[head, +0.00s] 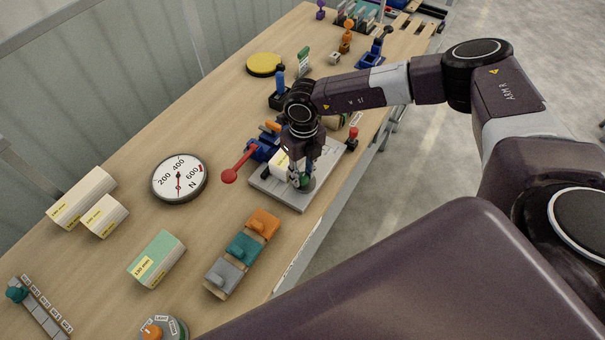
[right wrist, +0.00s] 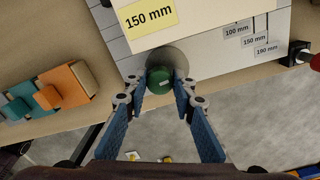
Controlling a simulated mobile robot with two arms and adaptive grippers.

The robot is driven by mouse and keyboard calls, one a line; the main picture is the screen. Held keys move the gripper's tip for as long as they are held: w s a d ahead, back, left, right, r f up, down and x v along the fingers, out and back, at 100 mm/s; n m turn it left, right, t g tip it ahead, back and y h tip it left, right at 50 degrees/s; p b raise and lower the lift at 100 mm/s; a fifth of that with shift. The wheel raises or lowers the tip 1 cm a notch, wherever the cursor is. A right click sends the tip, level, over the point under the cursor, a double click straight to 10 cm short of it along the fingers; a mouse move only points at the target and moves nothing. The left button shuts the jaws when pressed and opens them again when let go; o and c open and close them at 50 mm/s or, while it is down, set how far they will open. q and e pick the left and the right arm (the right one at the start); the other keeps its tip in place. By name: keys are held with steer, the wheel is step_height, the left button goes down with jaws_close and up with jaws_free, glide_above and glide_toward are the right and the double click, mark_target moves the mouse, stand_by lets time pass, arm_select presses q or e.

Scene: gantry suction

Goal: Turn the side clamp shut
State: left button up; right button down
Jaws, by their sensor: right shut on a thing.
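A grey fixture plate (head: 325,165) lies near the table's right edge, marked with lengths in the right wrist view (right wrist: 222,62). A pale block labelled 150 mm (right wrist: 180,14) sits on it, partly hidden by my gripper in the head view. A round green knob (right wrist: 160,80) stands in front of a grey disc (right wrist: 168,58) beside the block. My right gripper (right wrist: 160,92) has its blue fingers on both sides of the knob and is shut on it. A blue clamp with a red-ball lever (head: 230,176) is at the plate's left side. My left gripper is not in view.
A dial gauge (head: 180,178) lies left of the fixture. Orange, teal and grey blocks on a wooden base (head: 242,250) stand in front. A red-topped post (head: 352,132) is at the plate's right. Pale blocks (head: 82,197) lie far left. Bare tabletop separates these.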

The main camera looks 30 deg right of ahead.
mark_target(302, 176)
steer(key=n+b, duration=0.1)
steer(key=n, duration=0.1)
steer(key=n+b, duration=0.2)
steer(key=shift+w+f, duration=0.1)
steer(key=shift+f, duration=0.1)
steer(key=n+b, duration=0.9)
steer(key=shift+a, duration=0.1)
steer(key=shift+r+n+b, duration=0.15)
steer(key=shift+n+b, duration=0.7)
steer(key=shift+n, duration=0.15)
steer(key=shift+r+n+b, duration=0.1)
steer(key=shift+n+b, duration=0.75)
steer(key=shift+n, duration=0.15)
steer(key=c, duration=1.6)
jaws_free()
step_height(302, 176, up, 12)
